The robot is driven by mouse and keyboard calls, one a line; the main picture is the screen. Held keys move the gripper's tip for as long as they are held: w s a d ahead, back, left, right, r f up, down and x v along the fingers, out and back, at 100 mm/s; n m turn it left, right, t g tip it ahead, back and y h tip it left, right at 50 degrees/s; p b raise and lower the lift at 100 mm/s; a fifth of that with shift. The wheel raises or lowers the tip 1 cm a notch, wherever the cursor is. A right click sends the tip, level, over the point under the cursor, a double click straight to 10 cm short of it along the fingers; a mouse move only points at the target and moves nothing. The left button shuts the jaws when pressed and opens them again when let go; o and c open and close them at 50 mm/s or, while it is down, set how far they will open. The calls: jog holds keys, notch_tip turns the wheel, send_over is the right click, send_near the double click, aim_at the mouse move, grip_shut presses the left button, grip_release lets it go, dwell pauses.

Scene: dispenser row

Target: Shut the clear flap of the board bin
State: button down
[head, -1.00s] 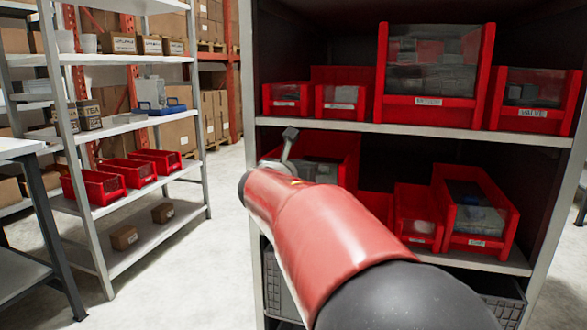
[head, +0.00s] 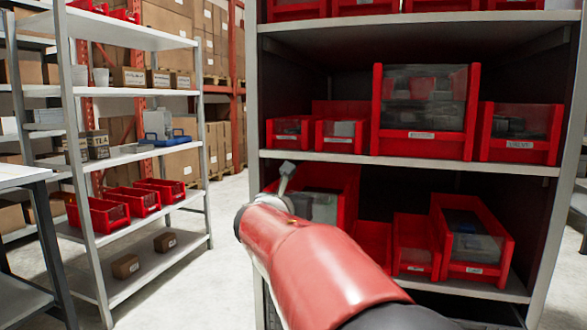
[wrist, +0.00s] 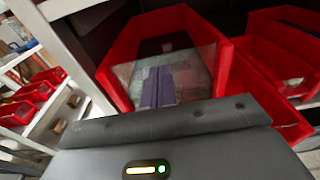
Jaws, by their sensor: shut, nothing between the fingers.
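My gripper (head: 287,169) is shut and empty, in front of the left end of the lower shelf in the head view. A large red bin (head: 345,180) stands there with a clear flap (head: 323,207), partly hidden by my arm. In the wrist view this bin (wrist: 108,82) fills the middle, and its clear flap (wrist: 200,75) shows blurred contents behind it. My shut fingers (wrist: 158,86) overlap the flap; I cannot tell whether they touch it. No label readable as board shows, so I cannot confirm which bin is the board bin.
Smaller red bins (head: 415,246) and a deep bin (head: 472,238) stand to the right on the same shelf. The shelf edge (head: 410,164) above carries more bins, including a tall one (head: 425,100). The cabinet's left post (head: 252,90) is close to my gripper.

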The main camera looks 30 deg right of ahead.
notch_tip(320, 180, up, 10)
jog(key=s+a+p, duration=0.1)
jog(key=a, duration=0.1)
jog(key=shift+s+a+f, duration=0.2)
jog(key=shift+s, duration=0.2)
